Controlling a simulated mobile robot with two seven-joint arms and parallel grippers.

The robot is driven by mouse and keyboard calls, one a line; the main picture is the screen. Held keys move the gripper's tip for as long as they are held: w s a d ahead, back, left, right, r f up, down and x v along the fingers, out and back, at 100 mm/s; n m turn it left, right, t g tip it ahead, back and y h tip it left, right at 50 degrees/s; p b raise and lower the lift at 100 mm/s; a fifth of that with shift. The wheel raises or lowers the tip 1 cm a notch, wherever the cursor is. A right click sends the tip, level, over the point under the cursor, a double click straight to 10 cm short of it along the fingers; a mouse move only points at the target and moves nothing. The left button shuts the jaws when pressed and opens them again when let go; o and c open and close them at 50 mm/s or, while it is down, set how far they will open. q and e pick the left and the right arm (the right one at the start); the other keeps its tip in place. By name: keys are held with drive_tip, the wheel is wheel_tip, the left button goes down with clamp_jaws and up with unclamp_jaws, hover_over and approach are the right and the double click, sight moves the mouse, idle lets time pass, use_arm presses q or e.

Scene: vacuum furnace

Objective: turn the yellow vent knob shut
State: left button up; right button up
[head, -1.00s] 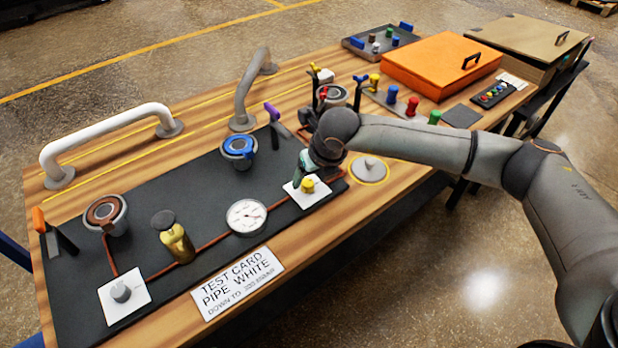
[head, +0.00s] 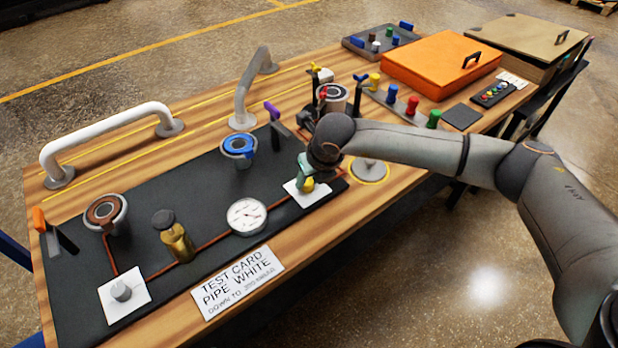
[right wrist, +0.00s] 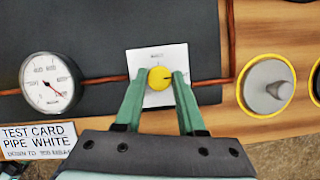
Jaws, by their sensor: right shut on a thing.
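The yellow vent knob (head: 308,185) sits on a white square plate (head: 296,196) at the right end of the black panel. In the right wrist view the knob (right wrist: 159,78) is round, with a dark mark pointing right. My right gripper (right wrist: 159,80) has its two green fingers on either side of the knob and is shut on it. In the head view the right gripper (head: 306,170) comes down from above and covers part of the knob. My left gripper is in neither view.
A round gauge (head: 247,216) lies left of the knob plate, joined by a copper-coloured pipe. A blue-topped port (head: 238,148) and a purple-handled lever (head: 273,112) stand behind. The front table edge is close.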

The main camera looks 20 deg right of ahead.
clamp_jaws()
